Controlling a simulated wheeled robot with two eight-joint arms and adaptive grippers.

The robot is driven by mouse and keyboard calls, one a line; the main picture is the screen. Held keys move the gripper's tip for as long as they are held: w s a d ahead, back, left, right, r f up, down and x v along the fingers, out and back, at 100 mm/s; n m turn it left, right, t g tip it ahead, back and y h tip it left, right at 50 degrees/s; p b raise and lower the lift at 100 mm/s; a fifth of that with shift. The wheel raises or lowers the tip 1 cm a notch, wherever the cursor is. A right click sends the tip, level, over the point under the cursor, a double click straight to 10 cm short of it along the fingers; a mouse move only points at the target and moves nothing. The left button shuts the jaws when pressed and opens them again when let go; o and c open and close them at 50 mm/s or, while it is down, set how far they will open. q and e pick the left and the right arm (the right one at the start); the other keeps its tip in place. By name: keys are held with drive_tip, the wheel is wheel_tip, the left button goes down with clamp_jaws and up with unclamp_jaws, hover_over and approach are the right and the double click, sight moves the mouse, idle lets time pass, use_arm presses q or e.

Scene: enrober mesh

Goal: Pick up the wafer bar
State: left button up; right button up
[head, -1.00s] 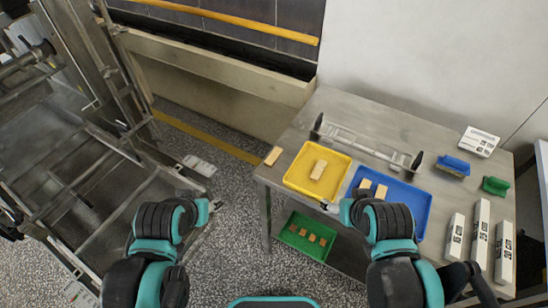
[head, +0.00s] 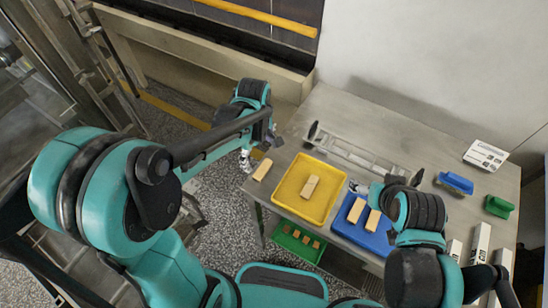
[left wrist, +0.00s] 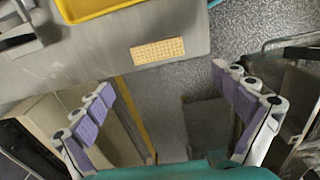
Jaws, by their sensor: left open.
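The wafer bar (head: 263,170) is a small tan block lying at the left edge of the table. In the left wrist view the wafer bar (left wrist: 157,51) shows a grid pattern on top and lies flat beside the table edge. My left gripper (head: 258,150) is just behind and left of it in the head view. In the left wrist view my left gripper (left wrist: 165,105) is open and empty, its purple pads wide apart, with the bar beyond the fingertips. My right gripper (head: 356,187) is at the blue tray's upper left corner; its jaws are mostly hidden by its arm.
A yellow tray (head: 281,196) with one tan bar stands right of the wafer bar. A blue tray (head: 372,241) holds two tan bars. A metal rail frame (head: 360,155) lies behind the trays. A green tray (head: 310,253) with several brown pieces is on the lower shelf.

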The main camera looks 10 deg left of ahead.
sight(261, 168)
use_arm(q)
drive_tip(key=shift+w+d+f, duration=0.1)
drive_tip(key=shift+f, duration=0.25)
drive_tip(key=shift+s+f+b, duration=0.2)
drive_tip(key=shift+f+b, duration=0.3)
drive_tip(key=shift+f, duration=0.45)
drive_tip(key=f+b, duration=0.1)
drive_tip(key=f, duration=0.1)
drive_tip(key=f+b, duration=0.1)
drive_tip(key=f, duration=0.2)
drive_tip(key=shift+w+d+f, duration=0.1)
drive_tip(key=shift+w+f, duration=0.05)
drive_tip(key=shift+w, duration=0.05)
drive_tip(key=shift+c, duration=0.3)
drive_tip(key=c, duration=0.9)
